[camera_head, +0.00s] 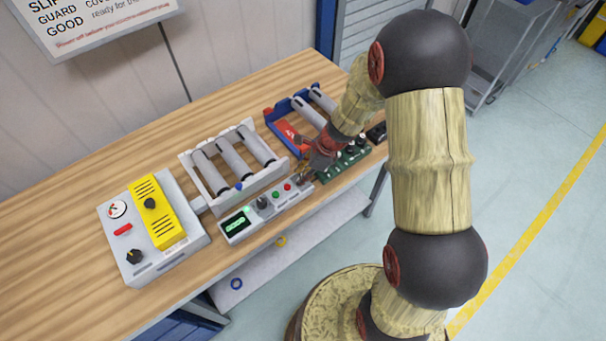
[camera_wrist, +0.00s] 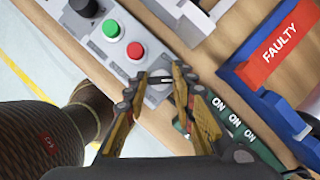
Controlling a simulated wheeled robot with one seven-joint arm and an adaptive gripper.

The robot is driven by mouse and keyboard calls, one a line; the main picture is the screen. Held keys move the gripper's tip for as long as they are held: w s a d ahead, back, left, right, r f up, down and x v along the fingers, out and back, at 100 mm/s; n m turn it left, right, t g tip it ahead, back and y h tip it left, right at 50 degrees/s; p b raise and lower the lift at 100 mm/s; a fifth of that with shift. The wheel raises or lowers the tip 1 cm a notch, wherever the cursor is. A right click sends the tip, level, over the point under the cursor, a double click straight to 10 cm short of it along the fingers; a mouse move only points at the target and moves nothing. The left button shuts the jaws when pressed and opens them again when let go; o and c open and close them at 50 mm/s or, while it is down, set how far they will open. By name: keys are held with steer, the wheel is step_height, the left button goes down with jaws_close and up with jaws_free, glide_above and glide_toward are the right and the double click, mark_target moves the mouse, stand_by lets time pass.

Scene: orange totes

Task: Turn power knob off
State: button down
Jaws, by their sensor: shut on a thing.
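A grey control box (camera_head: 246,221) lies along the front edge of the bench. It has a lit green display, a larger black knob (camera_head: 263,202), a green button and a red button. My gripper (camera_wrist: 160,80) is over the box's right end, beside the red button (camera_wrist: 136,50), with its fingertips closed on a small dark knob (camera_wrist: 160,78) on a light round base. The knob's bar lies across between the fingertips. In the head view my gripper (camera_head: 307,175) hides this knob. The larger black knob also shows in the wrist view (camera_wrist: 84,7).
A grey and yellow box (camera_head: 194,242) with a gauge and black knobs stands at left. Behind the control box is a white rack (camera_head: 190,165) of cylinders. A blue and red tray marked FAULTY (camera_wrist: 280,45) and a green board (camera_wrist: 233,128) with "ON" labels are close at right.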

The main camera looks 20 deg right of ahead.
steer(key=n+p, duration=0.1)
steer(key=n, duration=0.1)
steer(key=n+g+p, duration=0.1)
steer(key=n, duration=0.1)
steer(key=shift+w+r+n+g+y, duration=0.1)
steer(key=shift+w+n+g+y, duration=0.05)
steer(key=shift+n+g+y, duration=0.15)
steer(key=n+g+p, duration=0.1)
steer(key=n, duration=0.3)
steer(key=shift+w+n+g+p, duration=0.15)
steer(key=shift+n+g+p, duration=0.15)
steer(key=shift+g+p, duration=0.1)
steer(key=n, duration=0.2)
steer(key=n+g+h, duration=0.1)
steer(key=n, duration=0.1)
steer(key=shift+w+n+g, duration=0.1)
steer(key=shift+n+g, duration=0.2)
steer(key=shift+w+a+n+g+h+p, duration=0.1)
steer(key=shift+n+g+h+p, duration=0.25)
steer(key=shift+n, duration=0.7)
steer(key=shift+a+n+g+h+p, duration=0.15)
steer(key=shift+n+h, duration=0.3)
steer(key=shift+n, duration=0.6)
steer(key=shift+d, duration=0.15)
steer(key=c, duration=1.5)
jaws_free()
